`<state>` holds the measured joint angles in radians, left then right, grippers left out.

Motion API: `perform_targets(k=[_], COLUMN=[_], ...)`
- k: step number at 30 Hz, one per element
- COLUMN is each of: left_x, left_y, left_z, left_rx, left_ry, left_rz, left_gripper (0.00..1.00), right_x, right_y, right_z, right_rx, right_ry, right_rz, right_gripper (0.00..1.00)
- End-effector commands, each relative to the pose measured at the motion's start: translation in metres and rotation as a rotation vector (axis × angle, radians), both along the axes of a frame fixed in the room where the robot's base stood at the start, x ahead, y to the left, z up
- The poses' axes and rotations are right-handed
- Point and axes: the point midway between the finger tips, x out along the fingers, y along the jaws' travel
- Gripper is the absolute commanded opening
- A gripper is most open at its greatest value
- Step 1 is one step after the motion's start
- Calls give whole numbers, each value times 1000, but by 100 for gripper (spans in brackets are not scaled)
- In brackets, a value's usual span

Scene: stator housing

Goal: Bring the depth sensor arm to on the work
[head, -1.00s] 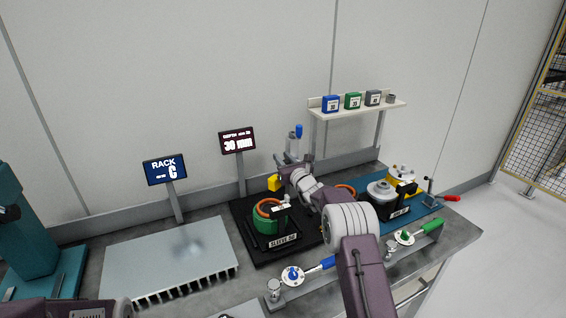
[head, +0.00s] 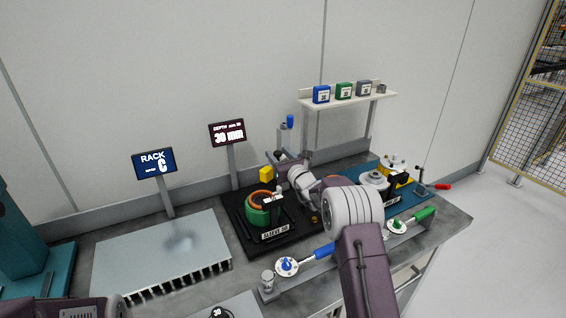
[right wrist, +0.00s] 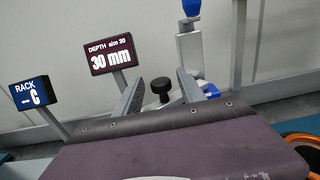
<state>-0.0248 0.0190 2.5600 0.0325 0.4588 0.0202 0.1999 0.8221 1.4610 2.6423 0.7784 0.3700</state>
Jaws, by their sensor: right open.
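The depth sensor's post (head: 283,140) with its blue top stands at the back of the black mat. A yellow block (head: 266,173) is beside it; I cannot tell whether it is the sensor arm's head. In the right wrist view the post (right wrist: 191,50) rises just beyond my right gripper (right wrist: 171,92), whose fingers are open with a black knob (right wrist: 160,88) showing between them. In the head view my right gripper (head: 290,158) is near the foot of the post, partly hidden by its wrist. A green stator housing with an orange ring (head: 258,215) sits on the "SLEEVE 50" fixture (head: 275,233).
The depth display (head: 228,134) reads 30 mm, and a rack display (head: 154,164) reads C. A finned grey plate (head: 150,250) lies left. A shelf (head: 345,102) holds several small boxes.

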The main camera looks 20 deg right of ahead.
Motion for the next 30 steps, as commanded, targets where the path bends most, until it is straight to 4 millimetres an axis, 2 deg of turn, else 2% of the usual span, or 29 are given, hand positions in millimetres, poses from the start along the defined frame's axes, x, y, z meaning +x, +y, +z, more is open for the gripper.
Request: perform_targets(k=[6,10,30], left_x=[0,0,0], left_y=[0,0,0], left_z=[-9,-10,-10], left_rx=[0,0,0], left_ry=[0,0,0], left_rz=[0,0,0], left_gripper=[40,40,40], right_x=[-34,-45,-49], right_y=[-5,-6,-6], right_z=[-1,0,0], right_rx=[0,-1,0], right_ry=[-1,-1,-1], right_rz=[-1,0,1], right_gripper=[47,47,47])
